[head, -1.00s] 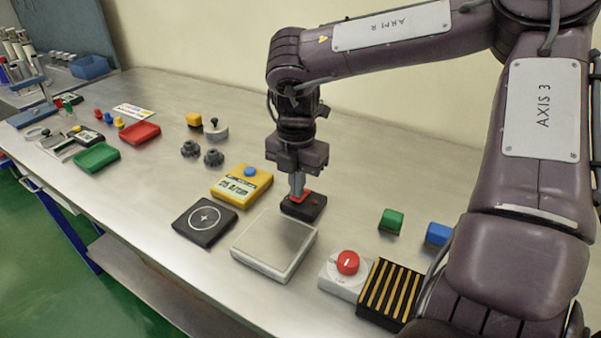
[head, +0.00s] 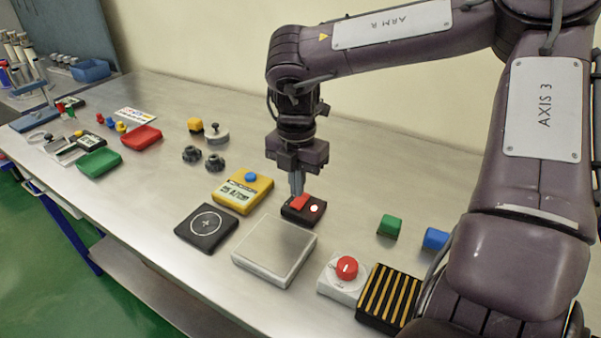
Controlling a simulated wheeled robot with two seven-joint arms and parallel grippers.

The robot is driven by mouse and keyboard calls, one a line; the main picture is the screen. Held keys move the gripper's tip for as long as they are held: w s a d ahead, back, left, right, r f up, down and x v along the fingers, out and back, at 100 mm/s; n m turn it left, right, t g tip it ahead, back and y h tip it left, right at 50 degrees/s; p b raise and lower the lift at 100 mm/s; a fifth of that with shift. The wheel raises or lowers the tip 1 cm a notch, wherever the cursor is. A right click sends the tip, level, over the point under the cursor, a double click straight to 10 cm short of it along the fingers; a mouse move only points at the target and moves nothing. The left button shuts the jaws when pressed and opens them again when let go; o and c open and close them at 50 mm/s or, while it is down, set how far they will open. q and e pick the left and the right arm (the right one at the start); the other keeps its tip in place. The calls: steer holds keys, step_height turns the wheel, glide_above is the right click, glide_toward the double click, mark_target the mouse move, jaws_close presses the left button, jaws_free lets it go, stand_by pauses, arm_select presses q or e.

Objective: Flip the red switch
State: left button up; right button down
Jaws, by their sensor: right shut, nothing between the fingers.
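The red switch (head: 299,202) is a red rocker on a small black box (head: 303,213) in the middle of the bench. A round lamp (head: 315,208) on the right of the box is lit whitish. The rocker's left side stands lower at the front and its right end looks raised. My right gripper (head: 297,192) points straight down with its fingers shut and empty, right at the back of the rocker. I cannot tell whether the fingertips touch it. My left gripper is not in view.
A yellow meter (head: 242,195) is left of the switch box, with a black pad (head: 206,229) and a silver plate (head: 274,250) in front. A red knob (head: 347,267) on a white base and a striped black block (head: 388,298) stand front right. Green (head: 389,227) and blue (head: 436,239) blocks lie right.

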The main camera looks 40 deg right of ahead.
mark_target(297, 204)
steer(key=shift+r+p, duration=1.5)
steer(key=shift+r, duration=0.7)
